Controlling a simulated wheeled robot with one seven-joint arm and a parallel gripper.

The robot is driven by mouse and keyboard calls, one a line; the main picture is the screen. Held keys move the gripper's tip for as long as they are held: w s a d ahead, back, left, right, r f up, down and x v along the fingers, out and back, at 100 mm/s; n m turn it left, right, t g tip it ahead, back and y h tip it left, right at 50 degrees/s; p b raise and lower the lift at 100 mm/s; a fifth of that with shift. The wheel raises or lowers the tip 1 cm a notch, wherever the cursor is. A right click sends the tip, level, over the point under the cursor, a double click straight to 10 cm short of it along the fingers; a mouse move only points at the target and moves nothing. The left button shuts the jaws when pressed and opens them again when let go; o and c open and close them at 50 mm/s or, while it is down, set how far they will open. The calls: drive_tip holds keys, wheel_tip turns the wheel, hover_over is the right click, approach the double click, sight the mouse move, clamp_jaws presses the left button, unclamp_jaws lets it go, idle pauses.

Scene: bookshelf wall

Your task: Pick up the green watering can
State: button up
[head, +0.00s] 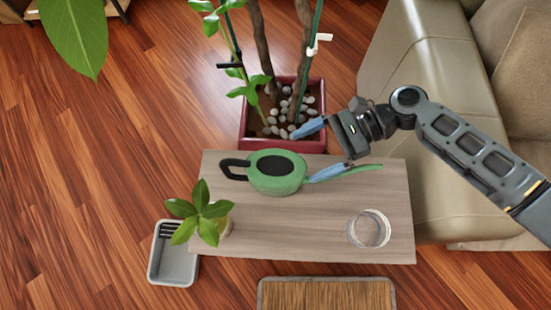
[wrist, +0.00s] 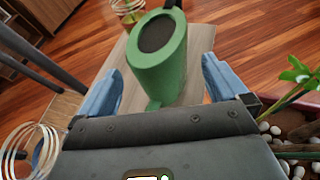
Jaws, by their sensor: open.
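The green watering can (head: 277,180) stands upright on a small wooden table (head: 290,225). Its black handle is at the left and its green spout points right. My gripper (head: 312,153) is open at the can's right side, with one blue finger near the spout and the other over the planter side. In the wrist view the can (wrist: 160,67) lies ahead, between and beyond the two blue fingers of my gripper (wrist: 160,85). I cannot tell whether a finger touches the spout.
A potted tree in a red planter (head: 312,145) with pebbles stands behind the table. A small plant (head: 202,213) and a clear glass (head: 369,229) are on the table. A beige sofa (head: 425,120) is at the right. A grey tray (head: 174,262) lies at the lower left.

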sight(288, 164)
drive_tip(key=shift+p+x, duration=0.45)
drive_tip(key=shift+x, duration=2.65)
drive_tip(key=shift+s, duration=0.1)
drive_tip(key=shift+c, duration=0.5)
